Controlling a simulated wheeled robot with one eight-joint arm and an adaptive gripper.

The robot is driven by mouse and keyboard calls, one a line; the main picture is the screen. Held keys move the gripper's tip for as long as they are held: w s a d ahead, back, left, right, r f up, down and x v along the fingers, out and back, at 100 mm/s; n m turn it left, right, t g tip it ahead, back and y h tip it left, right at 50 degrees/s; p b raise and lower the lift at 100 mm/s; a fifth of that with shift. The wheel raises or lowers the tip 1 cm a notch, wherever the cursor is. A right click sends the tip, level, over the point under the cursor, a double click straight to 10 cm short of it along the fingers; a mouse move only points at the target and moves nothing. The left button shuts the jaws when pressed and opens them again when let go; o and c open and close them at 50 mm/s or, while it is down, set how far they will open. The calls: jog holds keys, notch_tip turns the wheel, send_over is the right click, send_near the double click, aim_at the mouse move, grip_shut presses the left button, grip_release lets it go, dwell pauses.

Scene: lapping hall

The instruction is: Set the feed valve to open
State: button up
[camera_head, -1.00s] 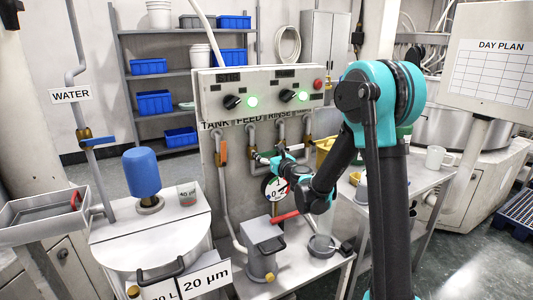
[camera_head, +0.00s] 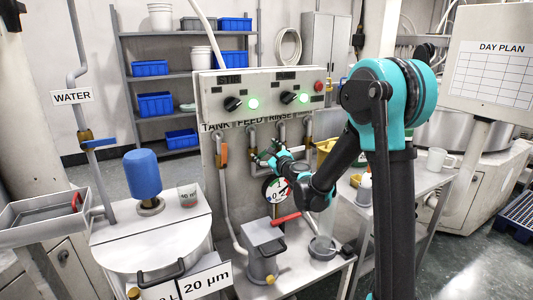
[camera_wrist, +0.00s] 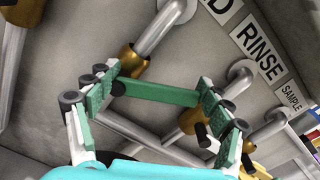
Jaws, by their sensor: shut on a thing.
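The feed valve has a brass body (camera_wrist: 131,62) on a grey pipe below the label ending in D, in the wrist view. Its green lever (camera_wrist: 158,93) runs from the body toward the right, roughly crosswise to the pipe. My gripper (camera_wrist: 162,98) is at the lever, with one green-padded finger at each end of it, and is shut on it. In the head view my gripper (camera_head: 264,157) is at the pipes below the FEED label (camera_head: 247,124); there the fingers and arm largely hide the valve.
The tank valve's orange lever (camera_head: 224,154) hangs on the left. The rinse valve's brass body (camera_wrist: 192,120) is close beside my right finger. A round gauge (camera_head: 275,188) and a grey box with a red handle (camera_head: 286,218) stand below. The panel (camera_head: 262,92) shows two green lights.

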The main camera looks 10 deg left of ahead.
jog(key=n, duration=0.2)
jog(key=a+r+n, duration=0.1)
jog(key=s+n, duration=0.1)
jog(key=n, duration=0.1)
jog(key=shift+a+r+n, duration=0.15)
jog(key=shift+a+n, duration=0.1)
jog(key=shift+n, duration=0.05)
jog(key=n, duration=0.1)
jog(key=a+n, duration=0.1)
jog(key=n, duration=0.1)
jog(key=shift+s+r, duration=0.1)
jog(key=shift+s, duration=0.25)
jog(key=shift+s+a+n, duration=0.15)
jog(key=shift+a+n, duration=0.05)
jog(key=shift+n, duration=0.5)
jog(key=shift+s+a+n, duration=0.1)
jog(key=shift+a+n, duration=0.1)
jog(key=shift+n, duration=0.5)
jog(key=o, duration=1.7)
jog(key=shift+s, duration=0.1)
